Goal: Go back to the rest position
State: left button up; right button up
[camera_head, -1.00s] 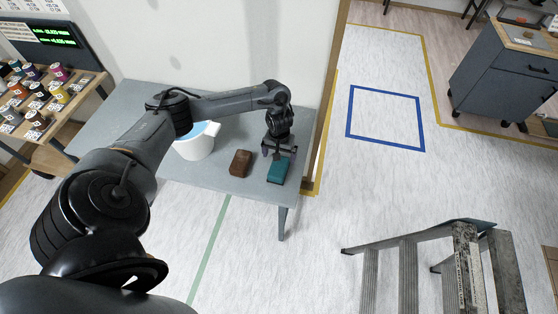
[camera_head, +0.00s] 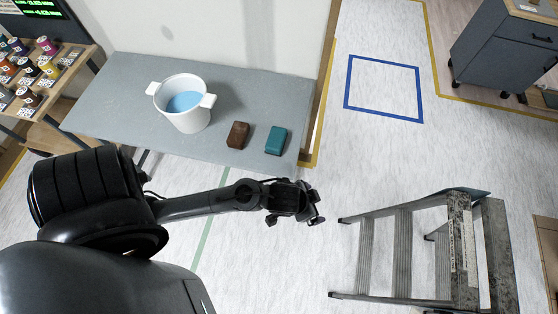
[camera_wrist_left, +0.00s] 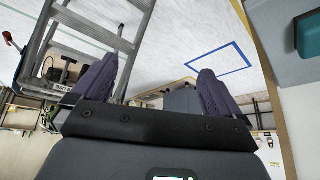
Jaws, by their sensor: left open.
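My left gripper (camera_head: 312,207) is in front of the table, over the floor, clear of everything on the tabletop. In the left wrist view its two purple-grey fingers (camera_wrist_left: 152,90) stand wide apart with nothing between them. The teal block (camera_head: 276,140) and the brown block (camera_head: 238,135) lie apart on the grey table (camera_head: 120,100) near its front right edge. A white bucket (camera_head: 187,115) with blue contents stands left of them. My right gripper is in neither view.
A metal stepladder (camera_head: 405,250) stands on the floor right of my left gripper. A rack of spools (camera_head: 35,75) is at the left, and a grey cabinet (camera_head: 505,55) at the far right. The floor around the blue taped square (camera_head: 385,88) is clear.

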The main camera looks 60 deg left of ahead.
pick_arm(q)
jog(key=s+a+r+g, duration=0.2)
jog(key=s+a+r, duration=0.2)
jog(key=s, duration=0.5)
notch_tip(320, 180, up, 14)
jog(key=p, duration=1.5)
jog(key=shift+d+r+p, duration=0.2)
jog(key=shift+r+p, duration=0.05)
jog(key=shift+p, duration=0.05)
jog(key=shift+w, duration=0.1)
